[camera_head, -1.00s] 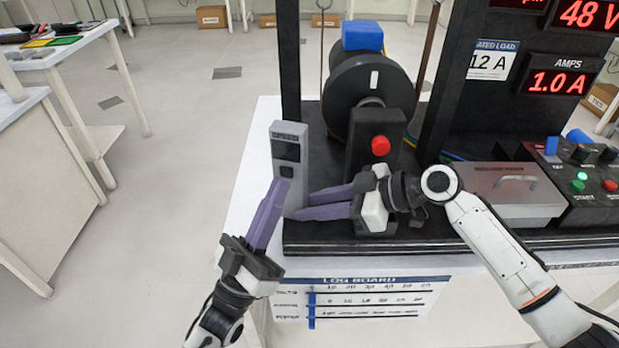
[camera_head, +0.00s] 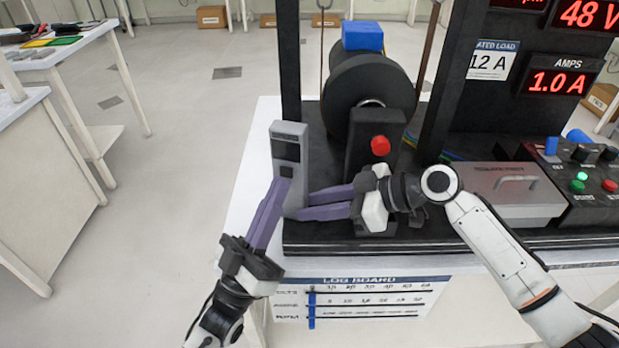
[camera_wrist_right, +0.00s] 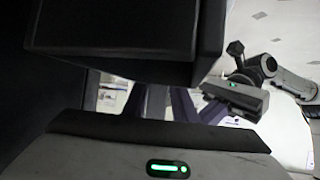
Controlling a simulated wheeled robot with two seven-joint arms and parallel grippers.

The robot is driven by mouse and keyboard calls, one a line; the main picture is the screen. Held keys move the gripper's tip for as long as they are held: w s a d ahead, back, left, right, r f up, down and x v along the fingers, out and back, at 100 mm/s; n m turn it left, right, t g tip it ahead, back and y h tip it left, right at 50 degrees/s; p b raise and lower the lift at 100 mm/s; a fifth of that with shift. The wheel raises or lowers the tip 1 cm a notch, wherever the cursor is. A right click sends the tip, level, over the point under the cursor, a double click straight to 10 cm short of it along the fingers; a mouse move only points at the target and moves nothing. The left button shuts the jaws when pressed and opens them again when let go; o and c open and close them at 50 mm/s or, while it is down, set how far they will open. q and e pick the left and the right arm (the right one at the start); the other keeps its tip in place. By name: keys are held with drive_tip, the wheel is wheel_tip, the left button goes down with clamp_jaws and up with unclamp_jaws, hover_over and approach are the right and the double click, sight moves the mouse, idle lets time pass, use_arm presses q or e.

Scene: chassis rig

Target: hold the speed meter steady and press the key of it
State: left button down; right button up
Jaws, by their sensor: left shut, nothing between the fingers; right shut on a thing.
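The speed meter (camera_head: 290,142) is a grey upright box with a dark screen and a small dark key (camera_head: 286,172) on its front. It stands at the left edge of the black rig. My right gripper (camera_head: 297,206) comes in from the right with its purple fingers shut on the meter's lower part. My left gripper (camera_head: 281,182) is shut and empty. Its purple fingertips are at the meter's front, just below the key; I cannot tell whether they touch it. In the right wrist view, dark parts hide most of the meter.
A black wheel (camera_head: 352,92) and a red knob (camera_head: 380,146) are behind my right gripper. A metal box (camera_head: 505,190) and a control panel (camera_head: 590,170) stand at right. The log board (camera_head: 370,300) hangs in front. Open floor lies to the left.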

idle(0.6)
use_arm(q)
drive_tip(key=shift+w+d, duration=0.1)
drive_tip(key=shift+w, duration=0.35)
drive_tip(key=shift+w+d, duration=0.1)
drive_tip(key=shift+w, duration=0.2)
idle(0.4)
drive_tip(key=shift+s+a, duration=0.2)
drive_tip(key=shift+s, duration=0.55)
use_arm(e)
drive_tip(key=o, duration=0.9)
use_arm(q)
drive_tip(key=s, duration=0.2)
drive_tip(key=s+a, duration=0.1)
drive_tip(key=s, duration=0.2)
drive_tip(key=shift+s+a, duration=0.25)
drive_tip(key=shift+s, duration=0.15)
